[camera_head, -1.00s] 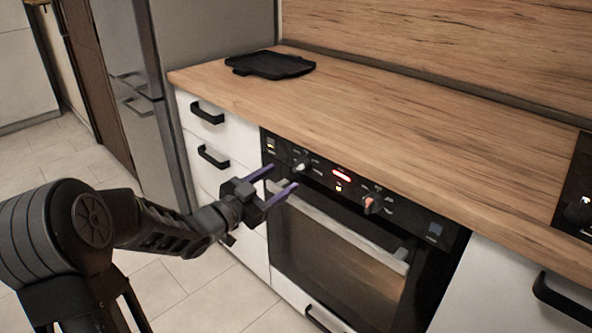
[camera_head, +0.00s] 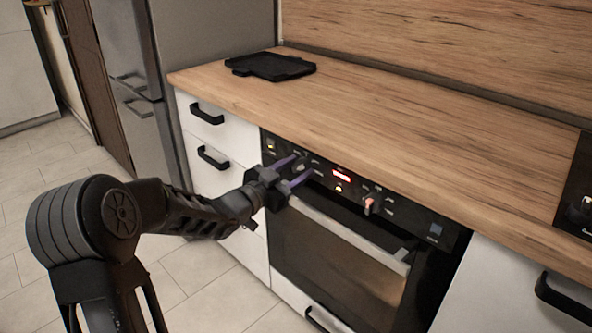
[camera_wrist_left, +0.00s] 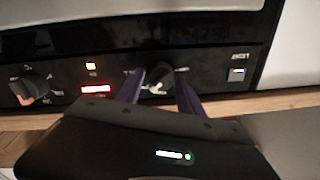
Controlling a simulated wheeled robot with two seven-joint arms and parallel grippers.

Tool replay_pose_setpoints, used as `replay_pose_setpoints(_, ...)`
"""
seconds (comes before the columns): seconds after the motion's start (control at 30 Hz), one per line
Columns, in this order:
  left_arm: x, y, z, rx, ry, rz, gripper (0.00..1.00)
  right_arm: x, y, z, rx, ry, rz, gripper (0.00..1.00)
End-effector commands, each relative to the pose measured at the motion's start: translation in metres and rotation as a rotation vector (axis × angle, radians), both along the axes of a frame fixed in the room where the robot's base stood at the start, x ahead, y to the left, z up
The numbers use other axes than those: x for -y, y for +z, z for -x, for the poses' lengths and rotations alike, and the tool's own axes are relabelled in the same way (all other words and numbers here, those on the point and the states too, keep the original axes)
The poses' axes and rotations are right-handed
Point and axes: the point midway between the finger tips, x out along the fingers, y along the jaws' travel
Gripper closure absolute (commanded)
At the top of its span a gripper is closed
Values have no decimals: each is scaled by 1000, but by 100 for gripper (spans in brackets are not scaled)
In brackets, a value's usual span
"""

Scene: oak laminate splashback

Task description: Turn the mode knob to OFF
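The black oven control panel (camera_head: 412,219) carries two knobs. The left knob (camera_head: 300,168) sits between the two purple fingertips of my left gripper (camera_head: 303,163). In the left wrist view this knob (camera_wrist_left: 158,76) shows a pale mark and lies between the spread fingers, with no clear contact visible. The right knob (camera_head: 371,204) has an orange-red mark and stands apart from the gripper; it also shows in the left wrist view (camera_wrist_left: 33,89). The labels are too small to read, so I cannot tell which is the mode knob. My left gripper is open. My right gripper is not in view.
A red-lit display (camera_head: 341,176) is between the knobs. The oven door handle (camera_head: 345,232) runs below the panel, close under the gripper. The wooden worktop (camera_head: 430,130) overhangs above, with a black tray (camera_head: 270,66) at its far left.

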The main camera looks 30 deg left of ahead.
Motion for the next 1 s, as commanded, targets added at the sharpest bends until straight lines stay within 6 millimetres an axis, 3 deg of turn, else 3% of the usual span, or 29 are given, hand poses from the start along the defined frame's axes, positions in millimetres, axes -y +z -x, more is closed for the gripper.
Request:
replay_pose_setpoints(0.5, 0, 0, 0, 0, 0, 0, 99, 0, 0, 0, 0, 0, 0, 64)
replay_pose_setpoints(1.0, 0, 2, 0, -20, 0, 67, 100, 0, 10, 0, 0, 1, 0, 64)
